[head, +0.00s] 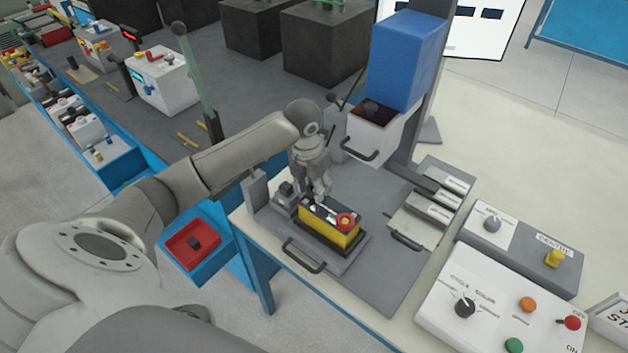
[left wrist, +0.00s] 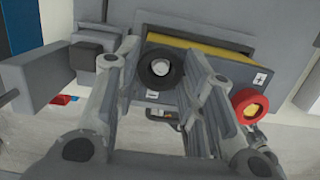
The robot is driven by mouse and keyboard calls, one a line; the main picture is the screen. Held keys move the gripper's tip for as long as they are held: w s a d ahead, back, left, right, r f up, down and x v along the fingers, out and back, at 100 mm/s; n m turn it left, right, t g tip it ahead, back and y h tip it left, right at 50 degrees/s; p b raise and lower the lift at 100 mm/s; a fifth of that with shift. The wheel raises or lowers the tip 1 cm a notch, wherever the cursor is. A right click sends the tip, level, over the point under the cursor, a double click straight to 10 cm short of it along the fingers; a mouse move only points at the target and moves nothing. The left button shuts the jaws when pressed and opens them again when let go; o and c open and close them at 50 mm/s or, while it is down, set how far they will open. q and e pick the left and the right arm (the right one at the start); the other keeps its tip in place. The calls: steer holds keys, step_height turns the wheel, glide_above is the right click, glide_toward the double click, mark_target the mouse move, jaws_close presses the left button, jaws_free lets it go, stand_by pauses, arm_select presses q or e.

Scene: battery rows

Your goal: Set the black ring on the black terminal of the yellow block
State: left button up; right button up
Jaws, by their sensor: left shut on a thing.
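The yellow block (head: 330,236) with a black top sits on a grey fixture plate on the bench. Its yellow side also shows in the left wrist view (left wrist: 205,56). A red ring (head: 346,221) lies at the block's right end, by a plus label. My left gripper (head: 321,196) is over the block's other end, shut on the black ring (left wrist: 148,76). The ring is between the fingertips in the left wrist view, with a pale round post showing inside its hole, by a minus label. I cannot tell how far down the ring sits. The black terminal is mostly hidden.
A grey block (head: 286,192) stands close left of the yellow block. A dark handle (head: 304,256) is at the front edge. A white drawer box (head: 378,135) under a blue box stands behind. A control panel (head: 490,300) is at the right.

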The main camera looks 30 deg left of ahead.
arm_select(q)
steer(key=shift+f, duration=0.2)
steer(key=o, duration=0.7)
steer(key=shift+r, duration=0.2)
steer(key=shift+r+b, duration=0.3)
steer(key=r+b, duration=0.1)
steer(key=r, duration=0.2)
steer(key=s+r+b, duration=0.1)
steer(key=r, duration=0.3)
steer(key=r+b, duration=0.1)
steer(key=r, duration=0.3)
steer(key=shift+s+r, duration=0.15)
steer(key=shift+s, duration=0.25)
